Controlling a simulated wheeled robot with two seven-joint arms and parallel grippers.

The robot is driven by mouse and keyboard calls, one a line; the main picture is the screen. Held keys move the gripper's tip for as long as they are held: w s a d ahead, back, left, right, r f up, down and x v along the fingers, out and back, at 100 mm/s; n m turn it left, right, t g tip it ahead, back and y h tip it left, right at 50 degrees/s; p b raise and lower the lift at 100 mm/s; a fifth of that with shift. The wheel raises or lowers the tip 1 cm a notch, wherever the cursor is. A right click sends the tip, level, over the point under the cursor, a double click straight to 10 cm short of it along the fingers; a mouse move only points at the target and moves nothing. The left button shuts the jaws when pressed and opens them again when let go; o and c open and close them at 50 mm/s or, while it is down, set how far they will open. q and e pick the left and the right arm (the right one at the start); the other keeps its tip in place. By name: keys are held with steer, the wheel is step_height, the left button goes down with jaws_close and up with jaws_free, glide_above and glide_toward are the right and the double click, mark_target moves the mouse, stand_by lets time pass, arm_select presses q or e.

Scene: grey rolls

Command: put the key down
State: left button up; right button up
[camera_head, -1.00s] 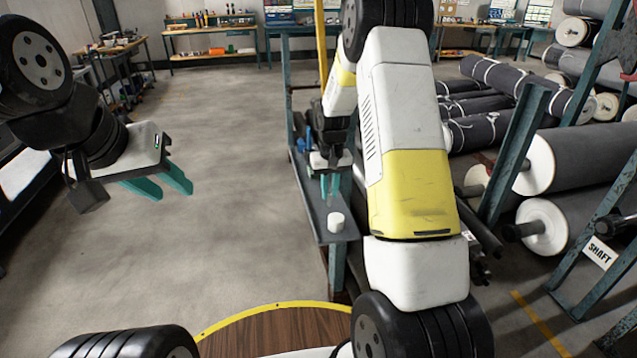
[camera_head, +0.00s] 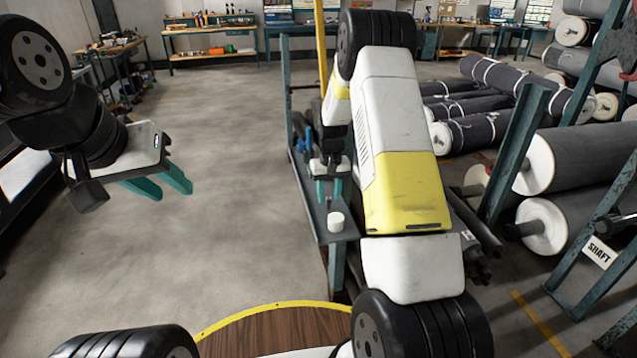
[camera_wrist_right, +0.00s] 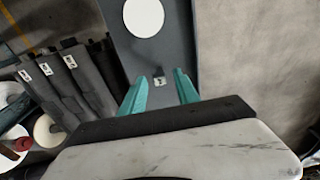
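My right gripper (camera_head: 328,191) is over the narrow grey shelf (camera_head: 318,218), behind the white round object (camera_head: 335,221). In the right wrist view, its teal fingers (camera_wrist_right: 160,90) are apart, with nothing clearly gripped. A small pale tag-like piece with a dark mark (camera_wrist_right: 159,82) shows between the fingertips, seemingly on the shelf; I cannot tell whether it is the key. No key shape can be made out. The white round object (camera_wrist_right: 144,17) also shows at the top of the wrist view. My left gripper (camera_head: 168,187) is open and empty over the floor at left.
Blue items (camera_head: 306,138) stand on the shelf's far part, beside a yellow upright post (camera_head: 321,45). Dark and grey rolls (camera_head: 585,160) lie on racks at right. Workbenches (camera_head: 210,42) line the back. The floor at centre left is clear.

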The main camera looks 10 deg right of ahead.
steer(key=s+r+t, duration=0.1)
steer(key=s+r, duration=0.2)
steer(key=r, duration=0.8)
steer(key=s+r, duration=0.4)
steer(key=r, duration=0.6)
steer(key=s+a+r+t, duration=0.1)
steer(key=s+r, duration=0.2)
steer(key=s, duration=0.5)
steer(key=s+a+r+t+y, duration=0.1)
steer(key=s+a+r+t, duration=0.1)
steer(key=s, duration=0.7)
steer(key=s+a+r+t+y, duration=0.1)
steer(key=s+r, duration=0.3)
steer(key=s, duration=0.5)
steer(key=shift+a+r, duration=0.4)
steer(key=shift+d, duration=0.1)
